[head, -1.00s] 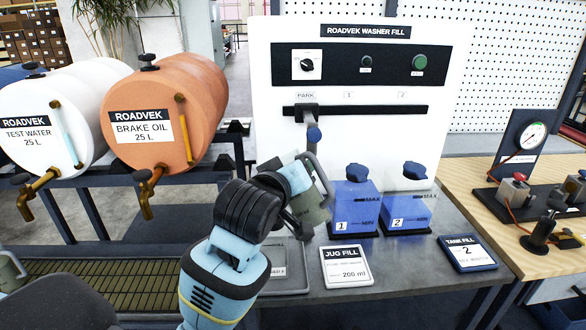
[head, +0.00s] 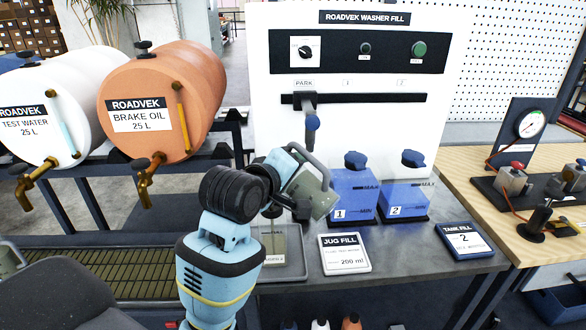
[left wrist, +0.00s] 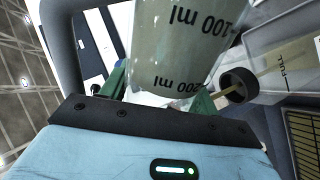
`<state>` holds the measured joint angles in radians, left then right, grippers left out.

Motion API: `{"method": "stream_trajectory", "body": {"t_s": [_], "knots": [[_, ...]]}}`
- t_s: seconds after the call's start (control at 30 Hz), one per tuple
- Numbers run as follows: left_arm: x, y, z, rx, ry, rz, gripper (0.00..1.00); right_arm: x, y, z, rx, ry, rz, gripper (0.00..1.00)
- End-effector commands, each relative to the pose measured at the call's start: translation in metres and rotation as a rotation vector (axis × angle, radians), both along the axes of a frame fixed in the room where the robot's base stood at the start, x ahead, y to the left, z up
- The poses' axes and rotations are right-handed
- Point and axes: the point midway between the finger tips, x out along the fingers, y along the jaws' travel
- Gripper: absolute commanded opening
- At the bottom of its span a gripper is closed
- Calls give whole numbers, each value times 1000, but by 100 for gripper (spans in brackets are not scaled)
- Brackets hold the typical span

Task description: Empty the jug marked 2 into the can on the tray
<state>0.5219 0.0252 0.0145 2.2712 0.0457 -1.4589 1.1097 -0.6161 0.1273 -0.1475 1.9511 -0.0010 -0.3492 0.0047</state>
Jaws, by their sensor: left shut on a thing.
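My left gripper (head: 288,188) is shut on a grey-green translucent jug (head: 312,198) with a grey handle, held tilted above the bench. In the left wrist view the jug (left wrist: 180,45) fills the space between the fingers and shows 100 ml and 200 ml marks upside down. I cannot see the number on it, nor its contents. A grey tray (head: 293,268) lies on the bench below, with a greenish labelled thing on it, partly behind my arm. I cannot tell whether this is the can. My right gripper is not in view.
Blue tanks 1 (head: 352,192) and 2 (head: 405,200) stand close right of the jug. A Jug Fill card (head: 344,254) and a Tank Fill card (head: 466,240) lie on the bench. The filler panel (head: 365,140) stands behind. An orange drum (head: 165,95) is at the left.

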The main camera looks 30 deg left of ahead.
Motion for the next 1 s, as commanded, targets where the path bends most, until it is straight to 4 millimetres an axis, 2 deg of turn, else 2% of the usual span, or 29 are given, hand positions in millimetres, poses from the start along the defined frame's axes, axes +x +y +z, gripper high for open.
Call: {"method": "stream_trajectory", "body": {"t_s": [0.37,0.73,1.0], "knots": [[0,2,-10,-162,27,0,35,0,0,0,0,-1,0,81],[2,10,-17,-442,81,1,35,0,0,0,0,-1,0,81],[3,15,-12,-585,107,-1,35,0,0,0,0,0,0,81]]}}
